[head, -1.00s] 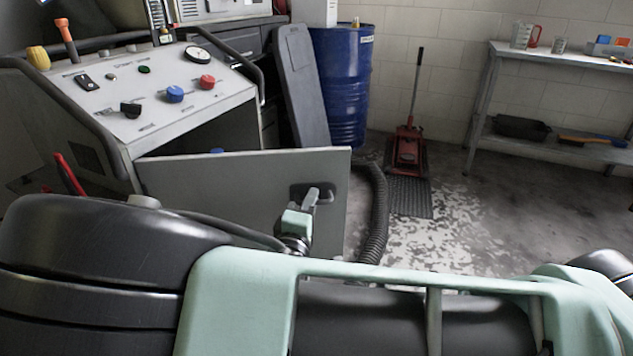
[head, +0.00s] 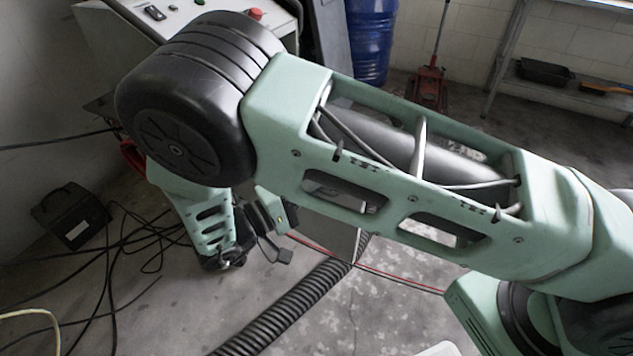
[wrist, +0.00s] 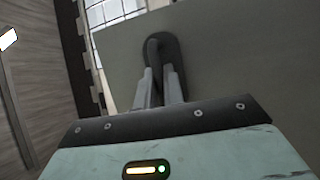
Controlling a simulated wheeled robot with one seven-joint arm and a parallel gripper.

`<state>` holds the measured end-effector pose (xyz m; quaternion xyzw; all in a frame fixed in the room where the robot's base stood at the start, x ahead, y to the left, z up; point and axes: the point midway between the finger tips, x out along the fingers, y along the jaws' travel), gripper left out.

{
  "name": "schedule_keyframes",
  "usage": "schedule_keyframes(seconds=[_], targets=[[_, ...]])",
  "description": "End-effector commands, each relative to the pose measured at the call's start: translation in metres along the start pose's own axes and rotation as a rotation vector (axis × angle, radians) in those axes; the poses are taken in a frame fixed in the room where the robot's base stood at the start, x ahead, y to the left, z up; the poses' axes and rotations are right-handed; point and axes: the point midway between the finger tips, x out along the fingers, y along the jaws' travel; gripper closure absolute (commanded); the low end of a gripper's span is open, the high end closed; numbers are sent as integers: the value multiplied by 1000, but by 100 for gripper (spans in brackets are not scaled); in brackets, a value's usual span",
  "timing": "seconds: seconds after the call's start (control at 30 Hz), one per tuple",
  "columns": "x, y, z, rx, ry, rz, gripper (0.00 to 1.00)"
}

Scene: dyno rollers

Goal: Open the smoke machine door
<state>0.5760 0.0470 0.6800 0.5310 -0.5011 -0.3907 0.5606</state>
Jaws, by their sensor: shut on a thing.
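In the head view, my arm covers the fingers and most of the door, so the opening angle is hard to tell there.
A ribbed black hose (head: 295,305) crosses the floor below my arm. Loose black cables and a small black box (head: 72,215) lie at the left. A blue barrel (head: 371,40), a red jack (head: 427,88) and a metal shelf (head: 560,100) stand at the back.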

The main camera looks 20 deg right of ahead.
Motion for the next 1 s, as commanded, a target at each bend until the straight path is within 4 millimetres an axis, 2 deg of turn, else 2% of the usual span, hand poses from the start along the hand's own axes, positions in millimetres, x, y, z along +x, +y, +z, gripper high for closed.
schedule_keyframes(seconds=[0.5,0.53,0.57,1.0], targets=[[-1,0,-3,2,-16,-1,100],[-1,0,-3,2,-16,-1,87],[-1,0,-4,3,-16,-1,82],[-1,0,-2,0,-18,1,82]])
